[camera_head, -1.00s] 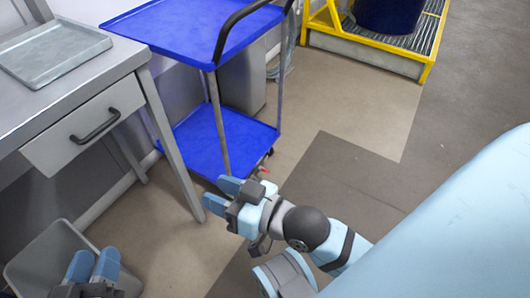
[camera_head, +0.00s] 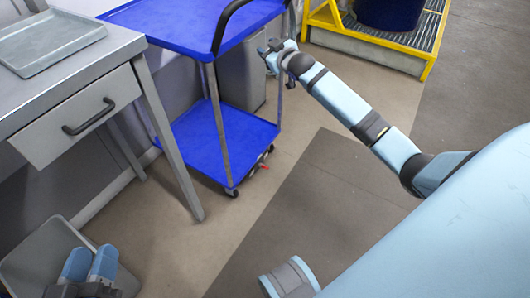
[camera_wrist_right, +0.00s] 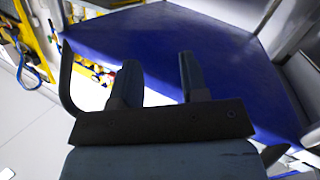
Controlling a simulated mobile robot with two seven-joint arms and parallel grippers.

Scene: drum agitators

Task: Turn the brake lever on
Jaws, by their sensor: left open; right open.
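The blue two-shelf cart (camera_head: 225,140) stands beyond the table. Small red parts (camera_head: 270,148) show by its casters at the lower shelf's front right edge. They look like brake levers, but their position is too small to read. My right gripper (camera_head: 268,52) is open and empty, high at the cart's right side near its black handle, well above the red parts. The right wrist view shows its two fingers apart (camera_wrist_right: 160,75) in front of a blue shelf (camera_wrist_right: 225,60). My left gripper (camera_head: 93,252) is open and empty at the lower left, over the grey bin.
A metal table (camera_head: 95,65) with a drawer and a grey tray (camera_head: 45,45) stands at the left. A grey bin (camera_head: 35,255) is below it. A yellow-framed grating (camera_head: 425,50) holds a dark blue drum (camera_head: 390,10). The floor right of the cart is open.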

